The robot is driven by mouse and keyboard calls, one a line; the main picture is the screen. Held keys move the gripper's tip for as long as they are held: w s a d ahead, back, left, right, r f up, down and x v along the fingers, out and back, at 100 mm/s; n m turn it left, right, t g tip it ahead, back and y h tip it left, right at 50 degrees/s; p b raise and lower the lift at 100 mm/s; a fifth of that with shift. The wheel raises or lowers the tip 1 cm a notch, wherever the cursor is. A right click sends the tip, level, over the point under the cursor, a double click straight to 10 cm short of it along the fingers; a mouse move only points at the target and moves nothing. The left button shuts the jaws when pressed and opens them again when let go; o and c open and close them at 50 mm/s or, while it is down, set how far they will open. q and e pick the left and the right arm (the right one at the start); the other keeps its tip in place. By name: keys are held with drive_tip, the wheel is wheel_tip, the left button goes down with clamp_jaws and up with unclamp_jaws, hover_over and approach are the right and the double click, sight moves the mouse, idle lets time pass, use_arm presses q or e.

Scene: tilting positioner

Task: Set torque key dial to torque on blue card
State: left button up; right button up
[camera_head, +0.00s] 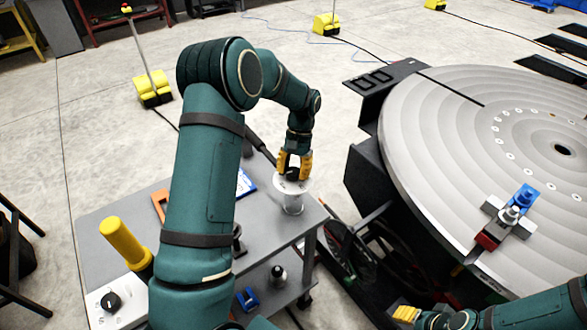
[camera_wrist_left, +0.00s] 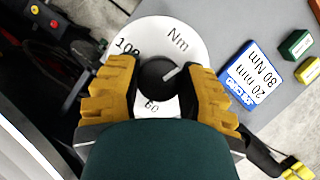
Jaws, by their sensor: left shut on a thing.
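The torque key dial is a round white disc (camera_head: 304,188) on a grey post at the cart's far corner. In the left wrist view the disc (camera_wrist_left: 180,38) shows "Nm", "100" and, lower down, what looks like "60". Its black knob (camera_wrist_left: 158,78) has a white pointer line aimed toward the upper right. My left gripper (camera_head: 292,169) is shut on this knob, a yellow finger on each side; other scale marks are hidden. My right gripper (camera_head: 405,313) is at the bottom right.
The grey cart (camera_head: 188,190) also carries an orange piece (camera_head: 159,205) and a yellow handle (camera_head: 124,243). Green and yellow blocks (camera_wrist_left: 296,44) lie past the card. The large round positioner table (camera_head: 440,130) stands to the right, with a blue-topped clamp (camera_head: 524,198) on it.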

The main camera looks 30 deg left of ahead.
use_arm(q)
drive_tip(key=shift+s+f+m+y, duration=0.1)
drive_tip(key=shift+m+y, duration=0.5)
drive_tip(key=shift+m, duration=0.9)
drive_tip(key=o, duration=1.2)
drive_tip(key=v, duration=1.2)
